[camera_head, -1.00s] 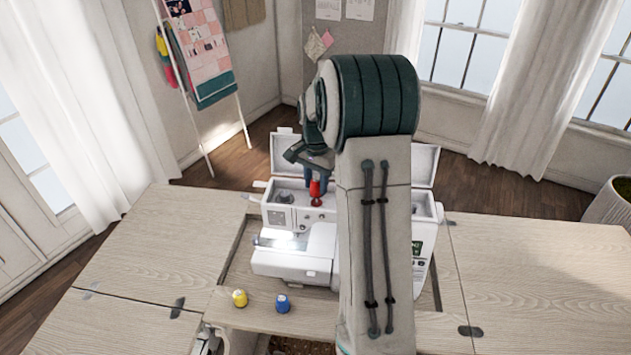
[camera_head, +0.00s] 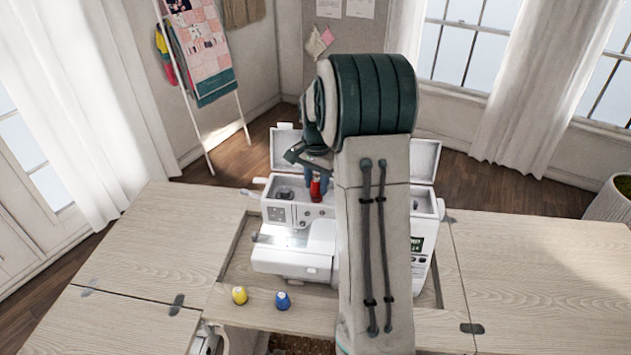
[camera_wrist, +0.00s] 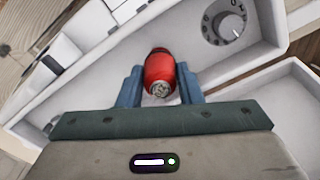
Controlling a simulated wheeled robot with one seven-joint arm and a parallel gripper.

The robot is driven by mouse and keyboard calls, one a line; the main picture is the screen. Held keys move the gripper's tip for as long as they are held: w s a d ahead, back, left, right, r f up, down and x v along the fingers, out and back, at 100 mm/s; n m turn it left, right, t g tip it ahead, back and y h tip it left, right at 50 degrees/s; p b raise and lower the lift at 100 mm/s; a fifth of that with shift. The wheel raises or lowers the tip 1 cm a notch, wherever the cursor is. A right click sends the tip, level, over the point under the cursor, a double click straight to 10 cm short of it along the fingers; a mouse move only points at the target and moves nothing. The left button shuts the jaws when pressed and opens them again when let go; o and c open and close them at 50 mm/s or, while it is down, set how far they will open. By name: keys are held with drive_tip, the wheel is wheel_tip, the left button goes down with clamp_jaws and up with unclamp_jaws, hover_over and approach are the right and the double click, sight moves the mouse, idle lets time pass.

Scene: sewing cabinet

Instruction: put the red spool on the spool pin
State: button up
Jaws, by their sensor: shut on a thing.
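The red spool (camera_head: 316,190) is between the fingers of my gripper (camera_head: 314,176), at the open top of the white sewing machine (camera_head: 292,262). In the wrist view the red spool (camera_wrist: 160,72) is held between the two blue fingers of my gripper (camera_wrist: 160,88), with its end towards the camera. Behind it lies the machine's white top recess (camera_wrist: 95,85). The spool pin cannot be made out; the spool, my gripper or my arm may hide it. I cannot tell whether the spool touches the machine.
A yellow spool (camera_head: 239,295) and a blue spool (camera_head: 282,300) stand on the cabinet's front strip. The machine's raised lid (camera_head: 424,161) stands behind the recess. A dial (camera_wrist: 228,23) is near the spool. Wooden leaves (camera_head: 540,285) at the right are clear.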

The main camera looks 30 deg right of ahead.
drive_tip(key=shift+f, duration=0.1)
drive_tip(key=o, duration=1)
wheel_tip(320, 180, up, 14)
drive_tip(key=shift+f+b, duration=0.1)
drive_tip(key=shift+b, duration=0.6)
drive_tip(key=shift+a, duration=0.1)
drive_tip(key=s+a+r+n+t, duration=0.1)
drive_tip(key=s+a+n+t, duration=0.1)
drive_tip(key=s+a+n, duration=0.6)
drive_tip(key=s+a+f+n, duration=0.1)
drive_tip(key=s+a+f, duration=0.1)
drive_tip(key=s, duration=0.4)
drive_tip(key=s+a+f+n+t, duration=0.1)
drive_tip(key=s+a+f+n, duration=0.1)
drive_tip(key=s, duration=0.3)
drive_tip(key=s+a+f+n, duration=0.1)
drive_tip(key=s+a+f, duration=0.1)
drive_tip(key=s, duration=0.4)
drive_tip(key=shift+s+a+f+n, duration=0.1)
drive_tip(key=shift+s+a+n, duration=0.1)
drive_tip(key=shift+a, duration=0.2)
drive_tip(key=shift+s+a+f+n, duration=0.1)
drive_tip(key=shift+s+a, duration=0.05)
drive_tip(key=shift+a, duration=0.25)
